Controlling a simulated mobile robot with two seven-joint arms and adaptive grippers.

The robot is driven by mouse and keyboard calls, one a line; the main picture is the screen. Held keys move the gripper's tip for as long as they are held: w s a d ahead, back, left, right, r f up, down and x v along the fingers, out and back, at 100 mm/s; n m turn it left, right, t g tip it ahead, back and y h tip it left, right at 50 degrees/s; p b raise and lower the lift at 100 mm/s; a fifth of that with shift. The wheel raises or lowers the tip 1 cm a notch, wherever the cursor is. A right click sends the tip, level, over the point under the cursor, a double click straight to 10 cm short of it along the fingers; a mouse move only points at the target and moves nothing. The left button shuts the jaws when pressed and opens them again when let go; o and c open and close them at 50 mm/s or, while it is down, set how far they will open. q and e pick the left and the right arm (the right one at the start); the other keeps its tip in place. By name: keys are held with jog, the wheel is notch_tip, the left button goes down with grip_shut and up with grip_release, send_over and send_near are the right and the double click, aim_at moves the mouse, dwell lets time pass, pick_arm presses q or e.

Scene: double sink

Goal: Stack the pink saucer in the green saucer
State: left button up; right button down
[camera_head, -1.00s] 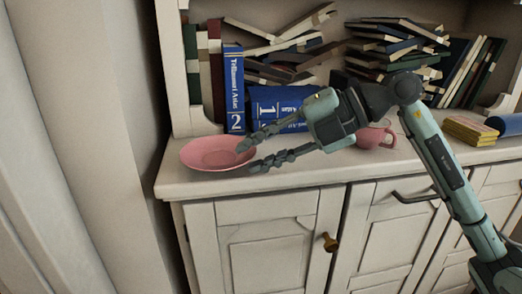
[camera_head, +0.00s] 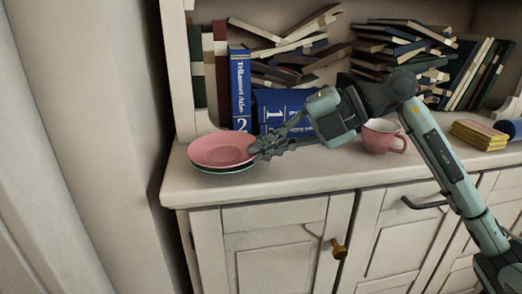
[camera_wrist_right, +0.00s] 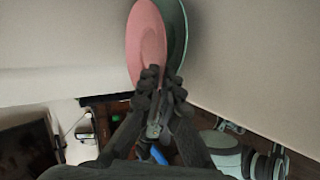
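The pink saucer (camera_head: 222,148) is at the left end of the cabinet top. The green saucer (camera_head: 232,170) is directly under it; only a thin part of its edge shows in the head view. My right gripper (camera_head: 257,150) is shut on the pink saucer's right rim. In the right wrist view, the fingers (camera_wrist_right: 158,78) meet at the edge of the pink saucer (camera_wrist_right: 148,42), with part of the green saucer (camera_wrist_right: 178,28) beside it. I cannot tell whether the saucers touch. My left gripper is not in view.
Upright blue books (camera_head: 240,90) stand behind the saucers. A pink cup (camera_head: 381,137) stands to the right, near my right arm. Yellow books (camera_head: 478,134) lie further right. The counter in front of the saucers is clear.

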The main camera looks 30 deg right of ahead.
jog(key=shift+w+d, duration=0.25)
jog(key=shift+w, duration=0.5)
jog(key=c, duration=1.6)
grip_release()
jog(key=shift+c, duration=0.2)
jog(key=v, duration=1.2)
jog(key=shift+s, duration=0.1)
